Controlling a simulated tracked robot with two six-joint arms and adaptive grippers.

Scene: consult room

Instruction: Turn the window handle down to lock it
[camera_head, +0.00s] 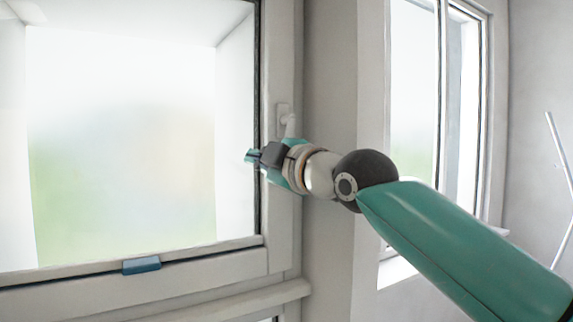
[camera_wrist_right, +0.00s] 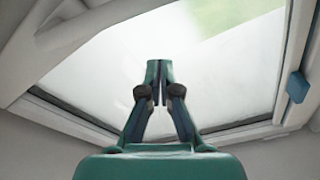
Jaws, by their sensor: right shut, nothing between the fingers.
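The white window handle (camera_head: 284,116) is on the right upright of the window frame (camera_head: 282,220) in the head view. Its upper part shows, and its lower part is hidden behind my right gripper. My right gripper (camera_head: 250,156) comes in from the right, just below and in front of the handle, with its fingertips pointing left over the glass edge. In the right wrist view the two fingers (camera_wrist_right: 158,70) are together with nothing between them. I cannot tell whether the gripper touches the handle. My left gripper is not in view.
A small blue block (camera_head: 141,265) sits on the bottom rail of the window frame, and it also shows in the right wrist view (camera_wrist_right: 297,87). A second window (camera_head: 415,90) is on the right beyond a wall corner. A thin pale bar (camera_head: 557,150) stands at the far right.

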